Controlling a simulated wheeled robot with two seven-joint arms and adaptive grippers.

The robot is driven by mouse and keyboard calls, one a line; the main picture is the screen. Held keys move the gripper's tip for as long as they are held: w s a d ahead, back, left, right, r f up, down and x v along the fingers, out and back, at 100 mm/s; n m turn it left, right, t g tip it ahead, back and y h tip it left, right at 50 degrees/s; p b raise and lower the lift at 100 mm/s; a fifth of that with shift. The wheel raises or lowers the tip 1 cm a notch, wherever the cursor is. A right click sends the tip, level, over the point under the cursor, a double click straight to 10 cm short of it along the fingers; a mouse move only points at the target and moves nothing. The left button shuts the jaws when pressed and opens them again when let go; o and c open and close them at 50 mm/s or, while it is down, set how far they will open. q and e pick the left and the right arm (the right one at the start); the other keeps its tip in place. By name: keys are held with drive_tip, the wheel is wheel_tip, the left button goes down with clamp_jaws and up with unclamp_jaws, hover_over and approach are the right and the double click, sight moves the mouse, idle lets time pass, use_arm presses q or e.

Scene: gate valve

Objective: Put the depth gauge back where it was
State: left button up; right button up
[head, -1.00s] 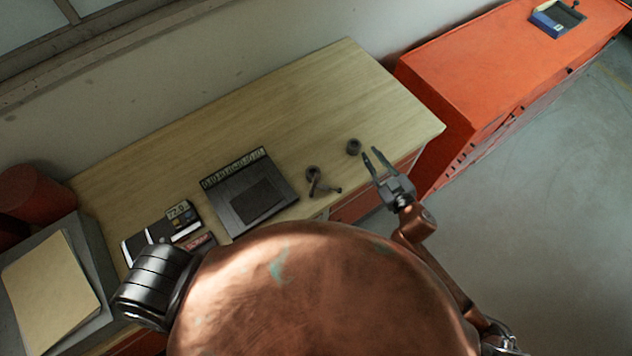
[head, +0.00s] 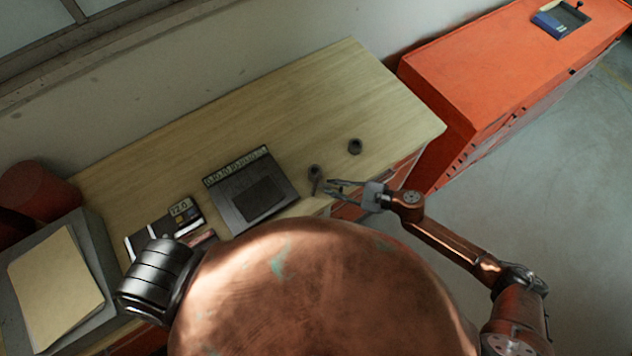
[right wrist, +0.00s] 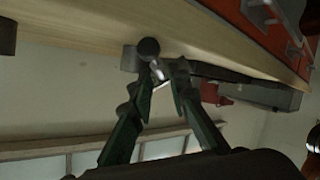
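A small dark tool (head: 314,173) with a round end and a thin stem lies near the front edge of the wooden bench. It may be the depth gauge, but it is too small to be sure. My right gripper (head: 332,187) is at its stem, level with the bench front. In the right wrist view the two fingers (right wrist: 162,72) stand apart in a V, close to a round dark knob (right wrist: 149,47) and a long dark bar (right wrist: 222,73). I cannot see a firm grip. My left gripper is not in view.
A small dark cylinder (head: 355,146) stands right of the tool on the bench (head: 350,85). A black case (head: 235,190) and a device marked 72.0 (head: 183,212) lie to the left. A red cabinet (head: 480,75) stands at the right. The bench's back right is clear.

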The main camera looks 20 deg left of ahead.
sight(325, 186)
drive_tip(key=shift+x, duration=1.55)
drive_tip(key=shift+d, duration=0.1)
drive_tip(key=shift+c, duration=0.3)
drive_tip(key=shift+r, duration=0.1)
clamp_jaws()
